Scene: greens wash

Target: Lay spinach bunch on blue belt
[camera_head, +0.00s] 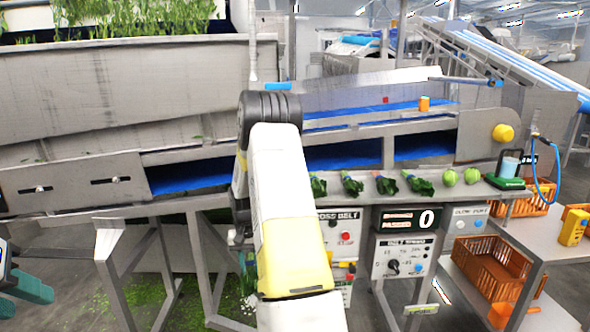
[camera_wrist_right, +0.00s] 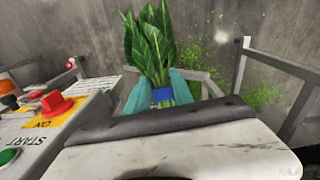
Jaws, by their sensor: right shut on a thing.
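The spinach bunch (camera_wrist_right: 152,45) has long dark green leaves and a blue band (camera_wrist_right: 163,96) around its stems. In the right wrist view, the teal fingers of my right gripper (camera_wrist_right: 170,92) are shut on it at the band, leaves pointing away. In the head view my right arm crosses the middle and hides most of that gripper. The blue belt (camera_head: 190,176) runs behind the steel frame, with bare stretches showing either side of my arm. My left gripper (camera_head: 22,296) is at the lower left edge, teal fingers apart and empty, far from the belt.
Several leafy bunches (camera_head: 352,185) and two round green items (camera_head: 472,176) lie on the ledge before the belt. Control boxes (camera_head: 404,258) hang beneath it. A red button (camera_wrist_right: 56,104) is close left of my right gripper. Orange crates (camera_head: 490,268) stand at right.

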